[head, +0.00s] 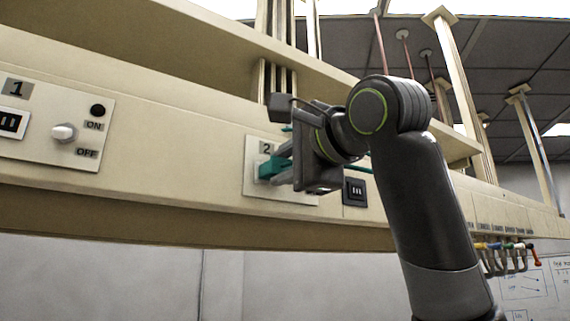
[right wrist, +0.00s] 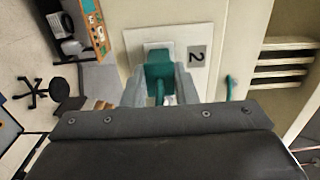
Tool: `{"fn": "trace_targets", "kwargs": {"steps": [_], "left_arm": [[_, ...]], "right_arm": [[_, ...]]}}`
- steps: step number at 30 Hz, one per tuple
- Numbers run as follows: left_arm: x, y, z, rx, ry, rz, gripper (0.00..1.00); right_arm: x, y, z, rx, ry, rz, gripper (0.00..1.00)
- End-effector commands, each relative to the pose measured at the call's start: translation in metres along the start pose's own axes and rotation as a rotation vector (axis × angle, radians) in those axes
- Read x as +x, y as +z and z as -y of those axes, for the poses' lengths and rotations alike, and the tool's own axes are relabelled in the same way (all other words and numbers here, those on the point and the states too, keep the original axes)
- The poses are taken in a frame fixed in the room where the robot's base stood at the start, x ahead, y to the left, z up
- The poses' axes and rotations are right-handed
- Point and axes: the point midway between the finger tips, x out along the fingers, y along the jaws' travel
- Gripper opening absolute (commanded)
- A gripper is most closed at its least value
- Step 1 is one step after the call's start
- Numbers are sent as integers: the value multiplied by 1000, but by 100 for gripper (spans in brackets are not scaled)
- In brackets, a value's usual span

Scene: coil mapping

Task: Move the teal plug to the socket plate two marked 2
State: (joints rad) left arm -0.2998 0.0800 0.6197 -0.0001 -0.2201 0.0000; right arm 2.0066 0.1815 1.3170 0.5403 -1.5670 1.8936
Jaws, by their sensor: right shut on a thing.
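The teal plug (right wrist: 158,70) is between the fingers of my right gripper (right wrist: 160,88), which is shut on it. In the head view the teal plug (head: 270,168) is at the left part of the socket plate marked 2 (head: 252,181), and my right gripper (head: 283,164) reaches it from the right. In the right wrist view the plug's front meets the light socket on the plate (right wrist: 190,38); whether it is fully seated I cannot tell. My gripper and wrist hide much of the plate in the head view. My left gripper is not in view.
Socket plate 1 (head: 48,127) with an ON/OFF switch (head: 64,132) is at the left. A dark socket (head: 355,191) is right of plate 2. A teal cable piece (right wrist: 229,88) shows beside the plate. Several coloured plugs (head: 505,246) hang at the far right.

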Motion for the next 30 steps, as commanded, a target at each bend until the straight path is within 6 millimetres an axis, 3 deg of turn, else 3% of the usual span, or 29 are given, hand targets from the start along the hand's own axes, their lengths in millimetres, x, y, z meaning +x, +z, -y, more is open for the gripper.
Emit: {"fn": "trace_targets", "kwargs": {"steps": [7,8,14,23,30], "left_arm": [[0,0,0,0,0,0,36],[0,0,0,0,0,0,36],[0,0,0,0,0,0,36],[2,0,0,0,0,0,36],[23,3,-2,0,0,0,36]], "right_arm": [[0,0,0,0,-1,-1,2],[0,0,0,0,-1,-1,27],[0,0,0,0,-1,-1,51],[-2,0,0,0,-1,-1,51],[-30,0,-4,-2,-5,-2,51]]}}
